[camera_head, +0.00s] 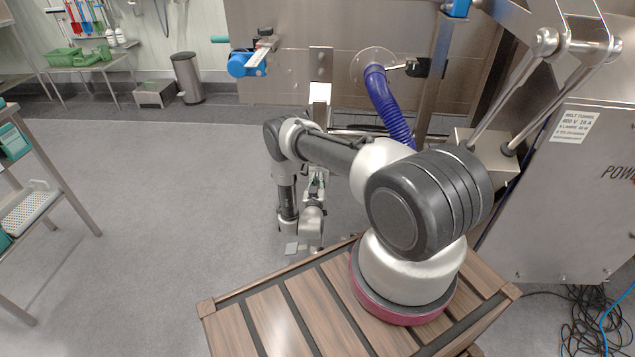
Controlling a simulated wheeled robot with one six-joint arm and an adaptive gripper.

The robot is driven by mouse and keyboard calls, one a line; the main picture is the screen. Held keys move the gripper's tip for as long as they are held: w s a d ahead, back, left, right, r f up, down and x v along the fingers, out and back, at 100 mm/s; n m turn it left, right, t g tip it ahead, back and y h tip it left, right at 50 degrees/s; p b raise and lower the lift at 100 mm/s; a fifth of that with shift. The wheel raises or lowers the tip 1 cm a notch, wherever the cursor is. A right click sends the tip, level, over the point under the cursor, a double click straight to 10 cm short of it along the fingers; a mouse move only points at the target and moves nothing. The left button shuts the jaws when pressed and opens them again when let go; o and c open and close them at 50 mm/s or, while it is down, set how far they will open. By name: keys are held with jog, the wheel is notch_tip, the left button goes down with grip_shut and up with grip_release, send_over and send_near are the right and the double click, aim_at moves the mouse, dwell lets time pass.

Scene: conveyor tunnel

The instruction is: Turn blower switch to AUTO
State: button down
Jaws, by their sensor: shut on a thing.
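My gripper (317,184) shows small and partly covered at the end of my arm, left of centre, below a steel post and bracket. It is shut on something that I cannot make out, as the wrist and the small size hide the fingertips. No blower switch can be picked out with its marks, so its setting cannot be read. A small pale plate (320,93) sits on the steel post just above my gripper. A blue ribbed hose (388,105) runs down from a clear round disc (373,64) to the right of it.
A blue round fitting (242,64) with a lever stands at the upper left of the machine. A steel cabinet (570,200) stands close on the right, with cables (590,320) on the floor. A steel rack (60,190) is at the left. The grey floor (170,190) between is clear.

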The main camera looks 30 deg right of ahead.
jog(key=shift+m, duration=0.8)
jog(key=c, duration=1.5)
grip_release()
jog(key=shift+o, duration=0.2)
jog(key=v, duration=1.2)
jog(key=shift+f, duration=0.1)
